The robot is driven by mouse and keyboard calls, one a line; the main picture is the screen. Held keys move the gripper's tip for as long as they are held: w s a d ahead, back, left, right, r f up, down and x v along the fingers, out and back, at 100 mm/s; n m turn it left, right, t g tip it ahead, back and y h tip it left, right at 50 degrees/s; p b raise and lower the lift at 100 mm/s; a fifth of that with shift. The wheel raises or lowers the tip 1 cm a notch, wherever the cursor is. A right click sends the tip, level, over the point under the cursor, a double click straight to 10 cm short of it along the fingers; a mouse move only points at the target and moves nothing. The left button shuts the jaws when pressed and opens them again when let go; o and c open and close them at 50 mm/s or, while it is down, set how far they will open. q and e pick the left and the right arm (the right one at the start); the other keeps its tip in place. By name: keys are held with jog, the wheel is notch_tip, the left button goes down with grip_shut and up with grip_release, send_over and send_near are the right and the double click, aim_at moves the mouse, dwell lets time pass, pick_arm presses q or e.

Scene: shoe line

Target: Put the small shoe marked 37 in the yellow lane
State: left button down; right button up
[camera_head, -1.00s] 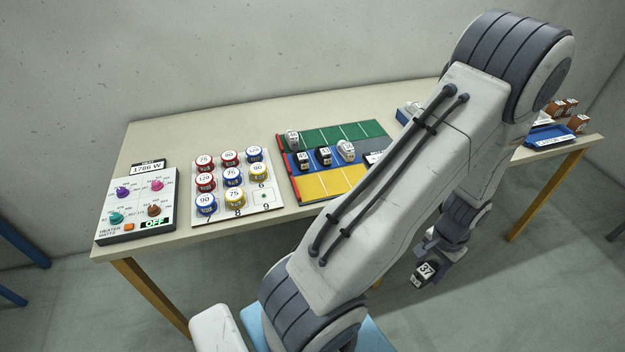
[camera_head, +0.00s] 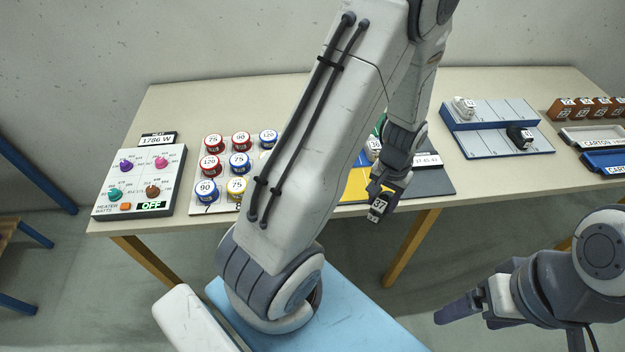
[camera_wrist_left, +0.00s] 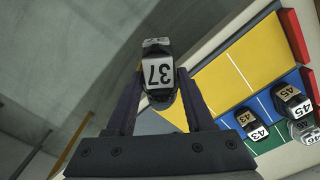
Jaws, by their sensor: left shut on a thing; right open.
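In the left wrist view the shoe's white 37 label (camera_wrist_left: 158,72) sits between the two dark fingers. The yellow lane (camera_head: 354,187) is partly hidden behind my left arm in the head view. In the left wrist view the yellow lane (camera_wrist_left: 232,72) is to the right of the shoe and shows no shoe on its visible part. My right gripper (camera_head: 452,312) is open and empty at lower right, away from the table.
The blue lane (camera_wrist_left: 266,108) holds shoes marked 43 (camera_wrist_left: 250,124) and 45 (camera_wrist_left: 290,100). A blue-grey rack (camera_head: 485,150) with a white and a black shoe stands right of the lanes. A heater panel (camera_head: 140,182) and numbered cans (camera_head: 240,140) are at left.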

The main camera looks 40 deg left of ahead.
pick_arm(q)
jog(key=s+a+r+n+b, duration=0.2)
jog(key=a+r+n, duration=0.3)
jog(key=r+n, duration=0.3)
jog(key=a+f, duration=0.2)
jog(key=a, duration=0.1)
jog(key=a+f, duration=0.1)
jog(key=a, duration=0.3)
jog(key=a+f+p, duration=0.1)
jog(key=a+f, duration=0.1)
jog(key=a, duration=0.1)
jog(key=shift+s+a+f, duration=0.2)
jog(key=shift+s+f, duration=0.15)
jog(key=shift+s, duration=0.05)
jog(key=shift+a+f, duration=0.2)
jog(key=shift+a, duration=0.05)
jog(key=shift+a+f, duration=0.1)
jog(key=shift+f, duration=0.15)
notch_tip(320, 180, down, 3)
jog(key=shift+f, duration=0.3)
